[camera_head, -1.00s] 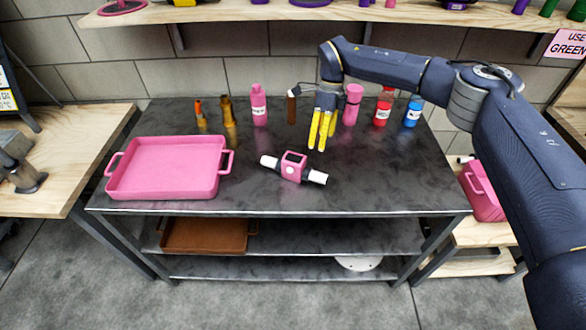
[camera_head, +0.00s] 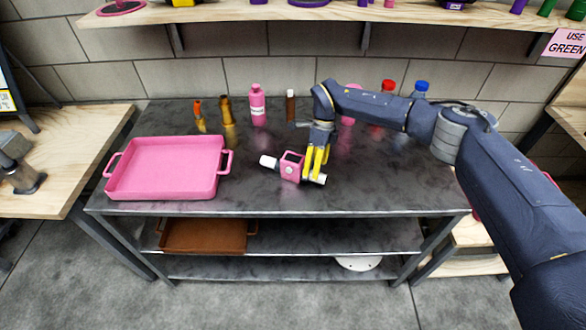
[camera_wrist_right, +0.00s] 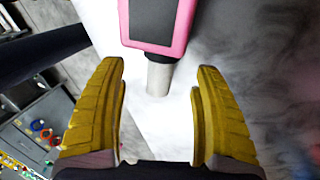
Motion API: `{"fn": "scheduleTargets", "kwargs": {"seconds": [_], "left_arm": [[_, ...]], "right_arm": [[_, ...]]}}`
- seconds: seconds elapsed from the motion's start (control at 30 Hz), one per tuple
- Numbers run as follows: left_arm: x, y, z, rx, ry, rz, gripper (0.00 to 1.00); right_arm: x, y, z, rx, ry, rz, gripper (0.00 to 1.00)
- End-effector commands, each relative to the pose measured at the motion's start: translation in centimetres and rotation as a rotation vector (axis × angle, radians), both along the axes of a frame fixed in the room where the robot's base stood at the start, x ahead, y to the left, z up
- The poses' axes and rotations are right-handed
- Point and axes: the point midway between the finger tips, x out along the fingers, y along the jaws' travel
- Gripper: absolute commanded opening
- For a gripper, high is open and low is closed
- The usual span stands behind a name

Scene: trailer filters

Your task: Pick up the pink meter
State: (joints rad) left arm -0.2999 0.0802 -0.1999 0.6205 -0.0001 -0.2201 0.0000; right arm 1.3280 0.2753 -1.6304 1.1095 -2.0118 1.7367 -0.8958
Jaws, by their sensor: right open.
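The pink meter (camera_head: 290,167) lies on the dark metal table (camera_head: 250,200), with a pink square body and a white end on each side. In the right wrist view its pink body with a dark face (camera_wrist_right: 158,22) is at the top, and its pale stub (camera_wrist_right: 159,75) points down between the fingers. My right gripper (camera_head: 316,170) has yellow fingers, open, at the meter's right end. The wrist view shows both fingers (camera_wrist_right: 160,110) apart, one on each side of the stub's line, with nothing gripped. My left gripper is not in view.
A pink tray (camera_head: 165,168) sits on the table's left side. Bottles stand along the back, including a pink bottle (camera_head: 258,105), a brown one (camera_head: 290,106) and an orange one (camera_head: 199,116). My right arm partly hides the red bottle (camera_head: 388,87) and blue bottle (camera_head: 420,90).

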Motion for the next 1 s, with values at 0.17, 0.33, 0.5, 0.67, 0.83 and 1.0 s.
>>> {"fn": "scheduleTargets", "kwargs": {"seconds": [0.17, 0.33, 0.5, 0.67, 0.83, 1.0], "left_arm": [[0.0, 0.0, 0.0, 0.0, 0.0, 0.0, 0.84], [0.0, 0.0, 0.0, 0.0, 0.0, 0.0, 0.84], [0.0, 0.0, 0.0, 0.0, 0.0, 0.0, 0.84], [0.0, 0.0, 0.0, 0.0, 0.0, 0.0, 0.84], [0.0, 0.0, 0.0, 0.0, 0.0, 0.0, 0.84], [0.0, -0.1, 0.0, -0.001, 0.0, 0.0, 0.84]], "right_arm": [[-0.5, 0.3, -2.2, 0.001, 0.002, 0.0, 0.69], [-0.9, 0.5, -3.8, 0.001, 0.002, 0.001, 0.69], [-0.9, 0.5, -4.0, 0.0, 0.0, 0.0, 0.69], [-0.9, 0.5, -4.0, 0.0, 0.0, 0.0, 0.62], [-0.9, 0.4, -4.0, 0.0, 0.001, 0.0, 0.42], [-0.9, 0.5, -4.0, 0.0, 0.001, 0.0, 0.22]]}}
